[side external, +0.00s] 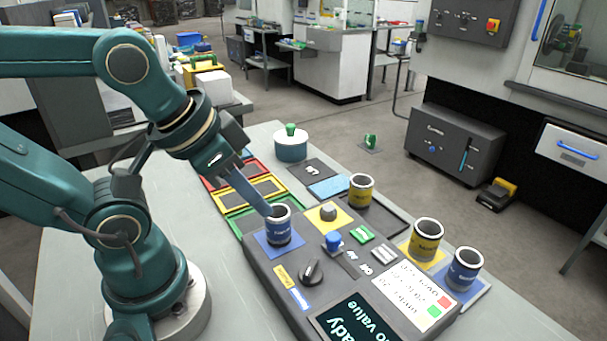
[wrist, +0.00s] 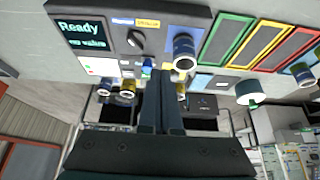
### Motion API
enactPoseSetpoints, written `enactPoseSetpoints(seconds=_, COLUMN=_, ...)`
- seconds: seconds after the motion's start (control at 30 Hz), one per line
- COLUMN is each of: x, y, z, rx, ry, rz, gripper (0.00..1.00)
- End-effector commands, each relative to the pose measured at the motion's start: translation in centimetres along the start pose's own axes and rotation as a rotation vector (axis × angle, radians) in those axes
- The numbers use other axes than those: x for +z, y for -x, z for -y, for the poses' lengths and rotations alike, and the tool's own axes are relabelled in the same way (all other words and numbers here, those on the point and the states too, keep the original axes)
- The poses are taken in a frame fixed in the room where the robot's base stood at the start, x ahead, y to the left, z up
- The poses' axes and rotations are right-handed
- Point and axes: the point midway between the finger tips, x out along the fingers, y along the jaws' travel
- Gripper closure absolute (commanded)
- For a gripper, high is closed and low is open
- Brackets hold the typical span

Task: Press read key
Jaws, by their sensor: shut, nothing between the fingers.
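A dark grey console (side external: 262,285) stands on the table, its screen (side external: 355,322) reading "Ready" and "no value"; the screen also shows in the wrist view (wrist: 82,35). On its top are a green key (side external: 362,234), a pale grey key (side external: 381,255), a blue button (side external: 333,241) and a black knob (side external: 311,271). I cannot read which key is the read key. My gripper (side external: 266,210) is shut and empty, its tips by the rim of a blue-banded can (side external: 278,234) in the side view. I cannot tell whether they touch.
The blue-banded can stands on a blue pad at the console's far left corner. Yellow-banded cans (side external: 361,190) (side external: 425,245) and another blue-banded can (side external: 463,275) stand to the right. Red, yellow and green framed trays (side external: 232,228) and a teal pot (side external: 291,151) lie beyond.

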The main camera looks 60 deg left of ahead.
Motion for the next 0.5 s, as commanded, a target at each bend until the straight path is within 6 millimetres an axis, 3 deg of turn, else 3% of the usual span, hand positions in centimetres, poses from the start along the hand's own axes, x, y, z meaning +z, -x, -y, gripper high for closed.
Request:
enactPoseSetpoints(seconds=0.37, x=-0.03, y=0.00, z=0.01, rx=0.000, ry=-0.015, rz=-0.001, gripper=1.00)
enactPoseSetpoints(seconds=0.5, x=-0.85, y=0.09, z=0.68, rx=-0.034, ry=-0.151, rz=-0.036, gripper=1.00)
